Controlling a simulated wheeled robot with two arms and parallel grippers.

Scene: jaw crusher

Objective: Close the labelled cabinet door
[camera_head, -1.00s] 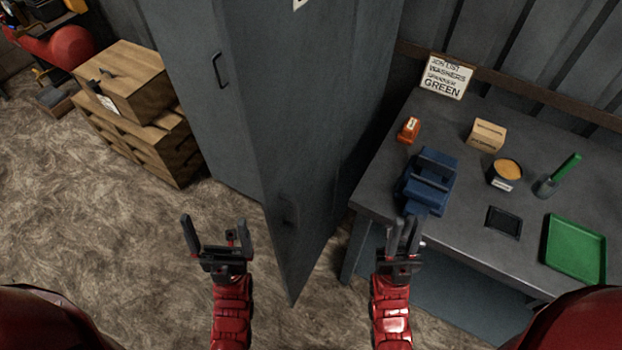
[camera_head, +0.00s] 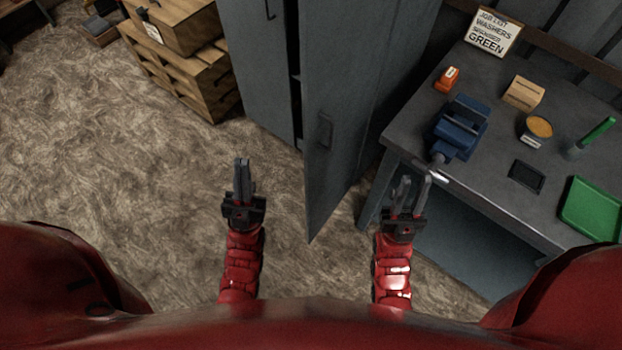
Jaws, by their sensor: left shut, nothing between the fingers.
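The grey cabinet's door (camera_head: 338,90) stands open, swung out toward me, with its dark handle (camera_head: 324,131) on the face turned to the right. Its lower corner points down between my grippers. No label shows on it now. The other cabinet front (camera_head: 252,60), with a handle at the top, is to its left, and a dark gap shows between them. My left gripper (camera_head: 242,162) is shut and empty, left of the door and apart from it. My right gripper (camera_head: 414,180) is right of the door, its fingers a little apart with nothing seen between them.
A grey workbench (camera_head: 480,190) stands close on the right, its corner near my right gripper. It carries a blue vise (camera_head: 460,128), a green tray (camera_head: 590,210), small boxes and a sign (camera_head: 492,33). Wooden crates (camera_head: 185,70) stand at upper left.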

